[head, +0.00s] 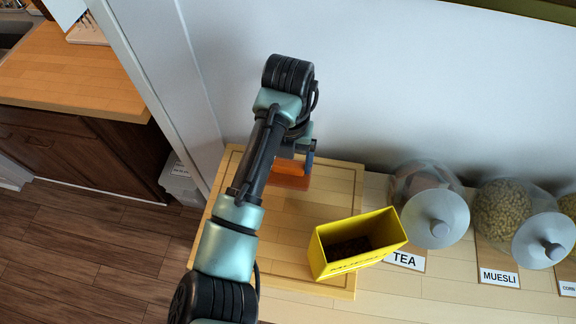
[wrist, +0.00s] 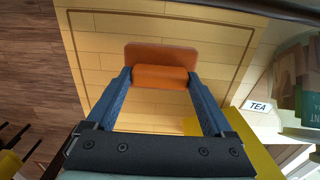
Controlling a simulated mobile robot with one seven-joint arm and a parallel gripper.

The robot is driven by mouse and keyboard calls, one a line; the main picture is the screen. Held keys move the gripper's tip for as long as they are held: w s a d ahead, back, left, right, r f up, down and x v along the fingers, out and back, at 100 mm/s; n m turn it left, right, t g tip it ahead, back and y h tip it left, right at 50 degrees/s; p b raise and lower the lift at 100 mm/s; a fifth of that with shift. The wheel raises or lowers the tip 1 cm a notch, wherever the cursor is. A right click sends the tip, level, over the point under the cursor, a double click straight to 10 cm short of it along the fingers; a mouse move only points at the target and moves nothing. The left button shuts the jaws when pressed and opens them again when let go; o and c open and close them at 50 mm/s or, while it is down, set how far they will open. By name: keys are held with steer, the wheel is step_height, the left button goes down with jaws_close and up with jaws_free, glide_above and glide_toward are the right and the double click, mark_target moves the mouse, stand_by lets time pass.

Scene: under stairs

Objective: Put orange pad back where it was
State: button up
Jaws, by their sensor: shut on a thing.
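The orange pad (wrist: 160,54) is between the tips of my gripper (wrist: 160,80) in the wrist view, with its far part reaching beyond the fingers. The two blue fingers touch its left and right ends. In the head view the orange pad (head: 291,174) shows below my gripper (head: 306,158), over the upper part of the wooden board (head: 330,195). My arm hides part of it. I cannot tell whether the pad touches the board or is held just above it.
Glass jars, the tea jar (head: 425,185) and the muesli jar (head: 503,210), stand to the right by the wall. The board's middle is clear. A white wall post (head: 170,80) is left of the board.

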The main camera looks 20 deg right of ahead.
mark_target(288, 163)
steer(key=shift+f, duration=1.7)
steer(key=shift+f, duration=0.1)
steer(key=o, duration=1.1)
steer(key=shift+c, duration=0.2)
step_height(288, 163, up, 12)
steer(key=shift+r, duration=0.15)
